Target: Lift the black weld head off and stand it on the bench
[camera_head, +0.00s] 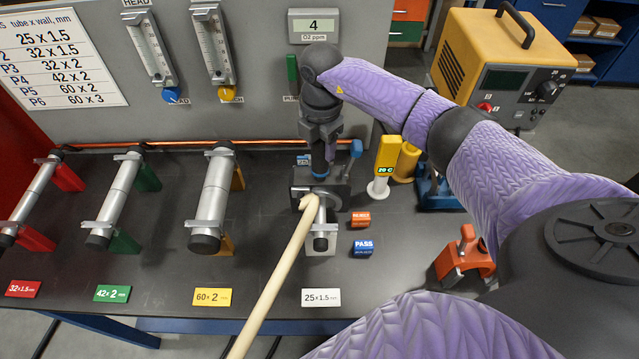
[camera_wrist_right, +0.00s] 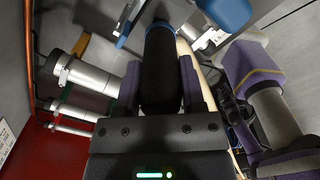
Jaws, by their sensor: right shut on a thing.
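The black weld head (camera_head: 332,190) is at the 25x1.5 tube (camera_head: 321,215) on its stand, in the middle of the bench (camera_head: 150,265). Its black handle with a blue ring points up. My right gripper (camera_head: 322,142) comes down from above and is shut on the handle. In the right wrist view the handle (camera_wrist_right: 160,80) lies between the two jaws (camera_wrist_right: 162,88), with the blue ring beyond them. I cannot tell whether the head is clear of the tube. A beige hose (camera_head: 275,280) runs from the head towards the front edge. My left gripper is not in view.
Red, green and yellow tube stands (camera_head: 212,200) fill the left. Bench is bare between the tags and the orange tool. A grey panel (camera_head: 262,90) rises behind.

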